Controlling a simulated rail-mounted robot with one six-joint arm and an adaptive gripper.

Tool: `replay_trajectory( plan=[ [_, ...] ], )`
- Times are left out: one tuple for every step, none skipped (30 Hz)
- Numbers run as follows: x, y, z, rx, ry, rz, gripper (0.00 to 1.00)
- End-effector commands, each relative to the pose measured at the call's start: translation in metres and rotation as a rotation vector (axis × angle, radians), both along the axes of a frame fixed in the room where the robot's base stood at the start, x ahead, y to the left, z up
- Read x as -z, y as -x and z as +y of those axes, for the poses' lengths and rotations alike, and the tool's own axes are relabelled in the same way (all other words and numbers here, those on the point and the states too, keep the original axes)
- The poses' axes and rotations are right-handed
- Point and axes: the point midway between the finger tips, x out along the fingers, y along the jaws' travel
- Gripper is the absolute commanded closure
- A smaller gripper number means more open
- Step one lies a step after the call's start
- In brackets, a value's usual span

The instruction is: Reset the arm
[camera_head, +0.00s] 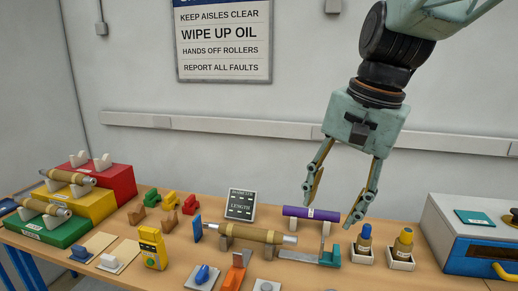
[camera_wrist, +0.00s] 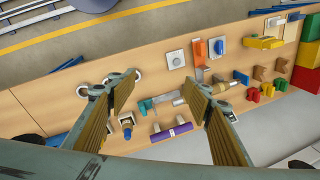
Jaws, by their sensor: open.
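My gripper (camera_head: 338,205) hangs from the upper right in the head view, fingers pointing down and spread apart, with nothing between them. It is above the right part of the workbench (camera_head: 190,259). In the wrist view my gripper (camera_wrist: 160,95) shows its two ribbed fingers wide open. A purple roll (camera_head: 311,213) lies behind and below the fingers on two small rests; it also shows in the wrist view (camera_wrist: 171,132). A tan wound bushing (camera_head: 250,234) lies on supports left of the gripper, clear of it.
A blue-and-white box (camera_head: 455,240) is at the right edge. A display sign (camera_head: 241,204) stands mid-bench. The air above the bench is clear.

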Motion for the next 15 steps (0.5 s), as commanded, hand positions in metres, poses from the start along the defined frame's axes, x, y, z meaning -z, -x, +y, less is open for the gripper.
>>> replay_trajectory(
  plan=[
    [0.000, 0.010, -0.002, -0.017, 0.008, -0.011, 0.54],
    [0.000, 0.015, -0.003, -0.030, 0.013, -0.015, 0.54],
    [-0.001, 0.022, -0.005, -0.046, 0.021, -0.022, 0.54],
    [-0.001, 0.027, -0.006, -0.059, 0.026, -0.028, 0.54],
    [-0.001, 0.032, -0.008, -0.072, 0.032, -0.032, 0.54],
    [0.000, 0.039, -0.010, -0.087, 0.041, -0.039, 0.54],
    [-0.001, 0.044, -0.011, -0.101, 0.046, -0.044, 0.54],
    [0.000, 0.049, -0.012, -0.113, 0.052, -0.048, 0.54],
    [0.000, 0.056, -0.014, -0.129, 0.060, -0.055, 0.54],
    [0.000, 0.061, -0.015, -0.141, 0.065, -0.060, 0.54],
    [0.001, 0.066, -0.016, -0.153, 0.071, -0.065, 0.54],
    [0.001, 0.072, -0.018, -0.170, 0.080, -0.071, 0.54],
    [0.002, 0.078, -0.019, -0.181, 0.086, -0.075, 0.54],
    [0.003, 0.083, -0.021, -0.194, 0.092, -0.079, 0.54],
    [0.003, 0.089, -0.022, -0.211, 0.101, -0.087, 0.54]
  ],
)
